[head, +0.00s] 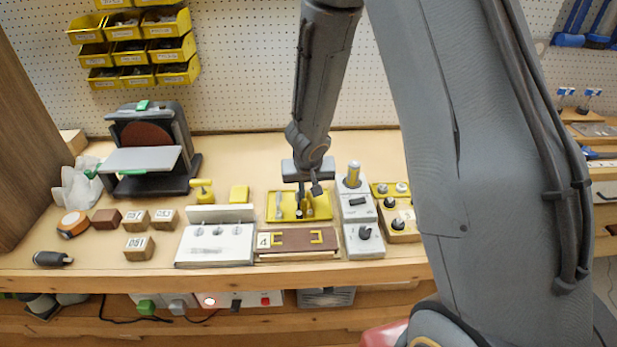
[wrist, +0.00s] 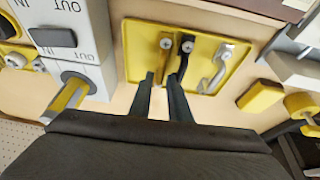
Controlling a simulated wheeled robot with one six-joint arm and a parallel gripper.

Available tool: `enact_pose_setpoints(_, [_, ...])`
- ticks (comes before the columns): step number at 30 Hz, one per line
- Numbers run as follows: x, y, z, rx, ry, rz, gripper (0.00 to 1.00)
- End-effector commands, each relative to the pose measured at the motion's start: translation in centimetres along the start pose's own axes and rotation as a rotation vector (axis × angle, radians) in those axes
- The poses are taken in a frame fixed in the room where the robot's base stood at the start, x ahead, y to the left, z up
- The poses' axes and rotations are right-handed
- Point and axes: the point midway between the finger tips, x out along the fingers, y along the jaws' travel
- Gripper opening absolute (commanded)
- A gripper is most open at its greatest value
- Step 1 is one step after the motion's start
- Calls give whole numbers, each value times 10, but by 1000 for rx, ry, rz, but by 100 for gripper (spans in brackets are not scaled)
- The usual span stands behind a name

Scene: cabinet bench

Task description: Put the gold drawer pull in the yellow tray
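The yellow tray (wrist: 136,43) lies flat on the bench and also shows in the head view (head: 271,199). In the wrist view a silver pull (wrist: 217,68) lies at its right side. A gold pull (wrist: 165,45) and a darker bronze-looking pull (wrist: 187,47) lie in its middle. My gripper (wrist: 162,77) is low at the tray's edge, pointing down in the head view (head: 305,212). Its two dark fingers stand apart with a narrow gap, close to the lower end of the gold pull. I cannot tell whether they touch it.
The grey switch box (head: 363,238) with a yellow-topped post stands right of the tray. A brown board (head: 295,240) marked 4 and a white panel (head: 215,246) lie in front. A yellow block (head: 239,194) is to the left.

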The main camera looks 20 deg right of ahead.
Motion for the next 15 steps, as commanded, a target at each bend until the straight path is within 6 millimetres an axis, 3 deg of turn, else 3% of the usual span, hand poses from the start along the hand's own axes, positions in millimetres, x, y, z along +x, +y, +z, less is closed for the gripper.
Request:
enact_pose_setpoints(9, [-62,0,-1,1,3,-2,17])
enact_pose_setpoints(15, [-93,0,-1,0,2,-1,17])
